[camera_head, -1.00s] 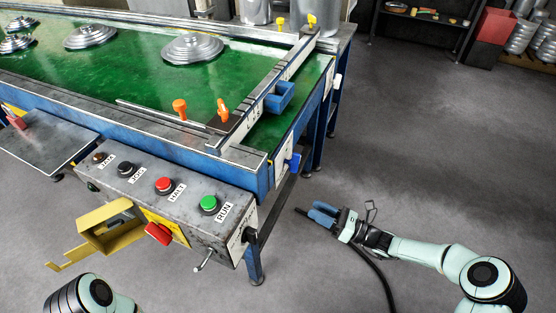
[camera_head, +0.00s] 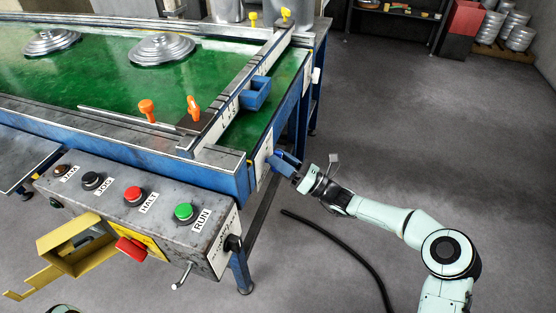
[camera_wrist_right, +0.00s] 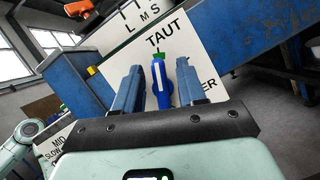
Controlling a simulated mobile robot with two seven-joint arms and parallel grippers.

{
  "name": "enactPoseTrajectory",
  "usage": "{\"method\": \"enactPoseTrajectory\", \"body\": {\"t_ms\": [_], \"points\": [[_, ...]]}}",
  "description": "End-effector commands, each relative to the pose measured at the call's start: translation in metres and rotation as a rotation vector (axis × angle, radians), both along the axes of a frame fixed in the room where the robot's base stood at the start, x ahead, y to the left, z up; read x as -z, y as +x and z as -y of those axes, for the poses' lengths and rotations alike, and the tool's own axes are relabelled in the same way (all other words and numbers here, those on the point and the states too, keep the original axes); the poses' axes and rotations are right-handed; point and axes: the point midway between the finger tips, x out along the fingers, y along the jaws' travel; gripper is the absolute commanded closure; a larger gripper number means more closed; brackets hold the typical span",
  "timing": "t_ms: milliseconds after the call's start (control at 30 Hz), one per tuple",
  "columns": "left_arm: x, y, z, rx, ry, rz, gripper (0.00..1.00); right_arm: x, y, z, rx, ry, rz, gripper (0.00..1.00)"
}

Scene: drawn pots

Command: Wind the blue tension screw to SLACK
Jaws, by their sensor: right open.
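The blue tension screw (camera_wrist_right: 160,88) shows in the right wrist view as a blue handle with a green tip, in front of a white label plate (camera_wrist_right: 178,58). The green tip points up toward the word TAUT on the plate. The word SLACK is not visible. My right gripper (camera_wrist_right: 157,76) is open, with one blue finger on each side of the screw and small gaps between. In the head view my right gripper (camera_head: 284,163) is at the table's end face and largely hides the screw. My left gripper is out of view.
The blue-framed table with a green belt (camera_head: 100,76) carries metal lids. A control box (camera_head: 140,205) with RUN, HALT and JOG buttons hangs at its front corner.

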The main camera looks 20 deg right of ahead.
Motion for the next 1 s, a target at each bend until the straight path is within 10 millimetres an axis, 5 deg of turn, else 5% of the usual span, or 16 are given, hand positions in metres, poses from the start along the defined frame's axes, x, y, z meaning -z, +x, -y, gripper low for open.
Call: {"method": "enactPoseTrajectory", "body": {"t_ms": [400, 533, 1000], "points": [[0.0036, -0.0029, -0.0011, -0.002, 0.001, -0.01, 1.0, -0.0035, 0.0055, -0.0063, 0.0, 0.001, -0.001, 0.6], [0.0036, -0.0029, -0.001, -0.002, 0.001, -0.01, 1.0, -0.0034, 0.0054, -0.0063, 0.0, -0.001, -0.001, 1.0], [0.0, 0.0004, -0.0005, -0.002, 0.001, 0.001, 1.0, -0.0034, 0.0044, -0.0073, -0.002, -0.045, 0.064, 1.0]]}}
